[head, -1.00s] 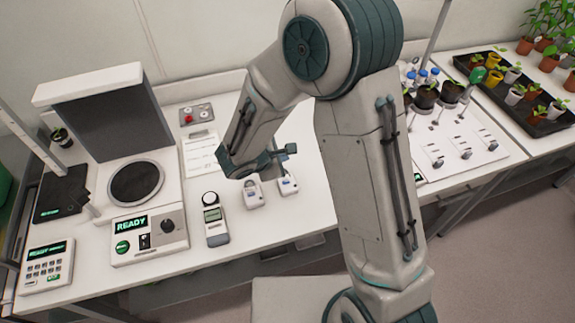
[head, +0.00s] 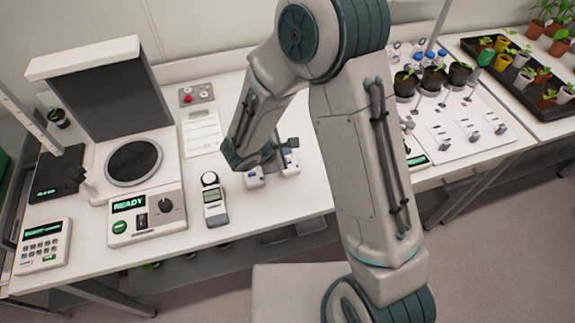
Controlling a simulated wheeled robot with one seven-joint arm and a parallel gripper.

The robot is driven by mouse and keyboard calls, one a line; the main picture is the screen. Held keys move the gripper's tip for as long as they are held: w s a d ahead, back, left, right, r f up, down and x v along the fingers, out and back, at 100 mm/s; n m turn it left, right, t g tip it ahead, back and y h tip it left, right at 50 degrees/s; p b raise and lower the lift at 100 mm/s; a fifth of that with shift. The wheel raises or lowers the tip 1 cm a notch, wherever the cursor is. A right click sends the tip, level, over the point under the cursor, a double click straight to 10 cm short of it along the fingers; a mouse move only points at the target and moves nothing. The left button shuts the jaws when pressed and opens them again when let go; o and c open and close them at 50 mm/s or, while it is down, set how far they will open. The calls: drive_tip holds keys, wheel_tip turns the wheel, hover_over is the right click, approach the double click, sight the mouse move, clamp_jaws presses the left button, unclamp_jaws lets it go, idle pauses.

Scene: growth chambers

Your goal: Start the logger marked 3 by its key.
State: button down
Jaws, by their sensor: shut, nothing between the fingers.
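Two small white loggers stand side by side on the bench, partly covered by my wrist: the left logger (head: 254,181) and the right logger (head: 291,170). Their numbers and keys are too small or too hidden to read, so I cannot tell which is marked 3. More loggers could be hidden behind my arm. My gripper (head: 288,145) is shut and empty. It shows just behind or over the upper part of the right logger; I cannot tell whether it touches anything.
A handheld meter (head: 214,207) lies left of the loggers. Further left are a READY control box (head: 147,215) and a keypad unit (head: 42,246). A grey box with a red button (head: 197,94) and a paper sheet (head: 202,132) lie behind. Potted plants (head: 433,76) stand right of my arm.

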sight(292, 158)
drive_tip(key=shift+f+b, duration=1.2)
drive_tip(key=shift+f, duration=0.2)
idle(1.0)
drive_tip(key=shift+f+b, duration=0.4)
drive_tip(key=shift+b, duration=0.35)
drive_tip(key=shift+f+b, duration=0.35)
drive_tip(key=shift+b, duration=0.2)
drive_tip(key=shift+r, duration=0.15)
idle(0.6)
drive_tip(key=shift+r+p, duration=0.3)
drive_tip(key=shift+r, duration=0.35)
drive_tip(key=shift+r+p, duration=1.5)
drive_tip(key=shift+r, duration=1.05)
